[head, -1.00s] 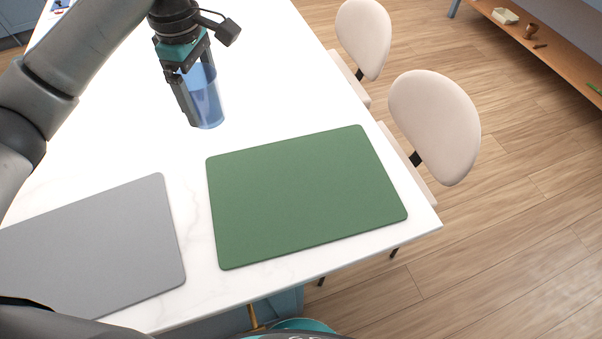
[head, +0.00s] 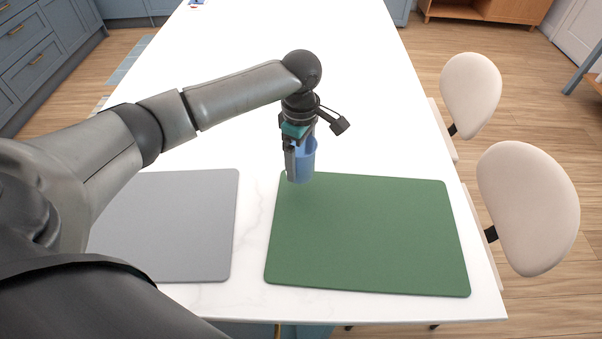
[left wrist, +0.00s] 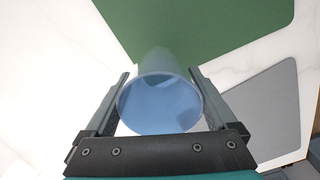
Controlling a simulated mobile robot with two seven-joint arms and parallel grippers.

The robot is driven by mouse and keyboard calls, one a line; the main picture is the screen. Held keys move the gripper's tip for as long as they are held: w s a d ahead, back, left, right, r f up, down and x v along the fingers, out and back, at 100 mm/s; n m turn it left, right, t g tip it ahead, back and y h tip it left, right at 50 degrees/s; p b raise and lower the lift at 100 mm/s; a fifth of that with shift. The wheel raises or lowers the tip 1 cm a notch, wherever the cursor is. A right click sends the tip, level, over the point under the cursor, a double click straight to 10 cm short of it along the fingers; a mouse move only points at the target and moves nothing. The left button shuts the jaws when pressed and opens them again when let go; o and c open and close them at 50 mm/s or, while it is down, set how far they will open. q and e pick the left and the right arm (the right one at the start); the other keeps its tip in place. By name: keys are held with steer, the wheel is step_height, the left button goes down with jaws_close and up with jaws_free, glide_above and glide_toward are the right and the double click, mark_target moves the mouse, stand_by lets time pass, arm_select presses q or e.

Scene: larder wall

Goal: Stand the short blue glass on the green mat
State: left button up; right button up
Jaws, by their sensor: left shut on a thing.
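The short blue glass (head: 305,160) is upright in my left gripper (head: 291,162), near the far left corner of the green mat (head: 370,235) in the head view. My left gripper is shut on the glass. In the left wrist view the glass (left wrist: 160,103) sits between the two fingers, and the green mat (left wrist: 200,30) shows beyond it. I cannot tell for sure whether the glass's base touches anything; it seems held above the surface. My right gripper is not in view.
A grey mat (head: 185,225) lies left of the green mat on the white table (head: 345,70). The green mat is bare. Two pale chairs (head: 528,208) stand along the table's right edge. The far part of the table is mostly clear.

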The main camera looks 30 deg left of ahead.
mark_target(301, 172)
arm_select(q)
step_height(301, 172, down, 5)
steer(key=shift+r+b, duration=0.1)
steer(key=shift+b, duration=0.3)
steer(key=shift+f, duration=0.25)
steer(key=o, duration=1.3)
steer(key=shift+r, duration=0.25)
step_height(301, 172, up, 12)
steer(key=shift+f+p, duration=0.1)
steer(key=shift+p, duration=0.85)
